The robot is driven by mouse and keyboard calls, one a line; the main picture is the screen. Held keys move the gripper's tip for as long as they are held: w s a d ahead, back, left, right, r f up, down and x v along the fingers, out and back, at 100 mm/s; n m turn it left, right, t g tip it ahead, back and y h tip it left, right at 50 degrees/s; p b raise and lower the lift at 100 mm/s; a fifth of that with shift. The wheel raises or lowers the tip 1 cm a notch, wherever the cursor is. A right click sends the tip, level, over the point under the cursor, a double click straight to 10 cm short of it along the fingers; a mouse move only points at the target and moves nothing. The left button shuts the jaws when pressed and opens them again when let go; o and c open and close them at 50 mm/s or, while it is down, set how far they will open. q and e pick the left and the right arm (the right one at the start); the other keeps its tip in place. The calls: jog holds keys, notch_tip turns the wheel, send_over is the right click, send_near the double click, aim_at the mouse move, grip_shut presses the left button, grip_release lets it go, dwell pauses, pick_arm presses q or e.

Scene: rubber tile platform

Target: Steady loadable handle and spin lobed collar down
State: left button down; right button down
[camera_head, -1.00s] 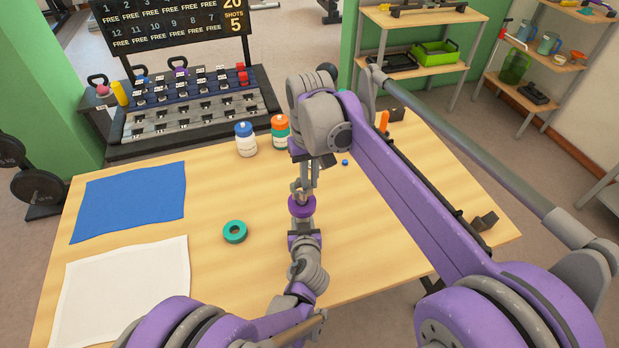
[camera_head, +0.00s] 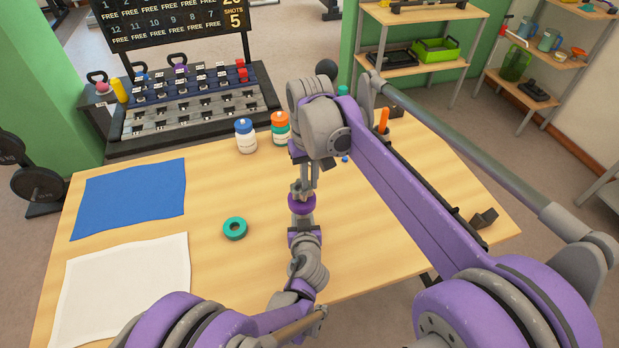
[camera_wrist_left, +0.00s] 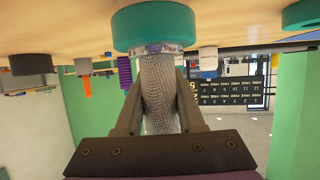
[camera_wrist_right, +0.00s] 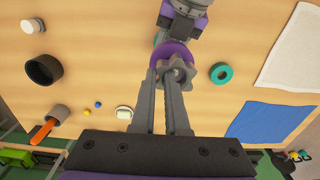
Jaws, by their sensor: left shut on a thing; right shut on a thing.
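A grey knurled handle (camera_wrist_left: 160,95) stands in the left wrist view with a teal disc (camera_wrist_left: 155,27) at its table-side end. My left gripper (camera_wrist_left: 161,80) is shut around the knurled grip. A grey lobed collar (camera_wrist_right: 178,74) shows in the right wrist view, against a purple disc (camera_wrist_right: 168,54). My right gripper (camera_wrist_right: 169,76) is shut on the collar from above. In the head view the purple disc (camera_head: 302,203) sits between my two grippers. The collar's far side and the handle's end inside the jaws are hidden.
A loose teal ring (camera_head: 235,229) lies left of the handle. Blue (camera_head: 130,198) and white (camera_head: 120,283) cloths cover the table's left side. Two bottles (camera_head: 245,136) (camera_head: 280,128) stand behind. A dark cup (camera_wrist_right: 43,70) lies further off. Bare wood surrounds the grippers.

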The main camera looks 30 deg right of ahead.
jog(key=shift+r, duration=3.25)
jog(key=d+f+m, duration=0.4)
jog(key=d+f, duration=0.3)
jog(key=f, duration=0.1)
jog(key=m, duration=0.2)
send_over(330, 226)
notch_tip(330, 226, down, 15)
jog(key=shift+r, duration=0.2)
jog(key=shift+f, duration=2.4)
jog(key=shift+f, duration=0.1)
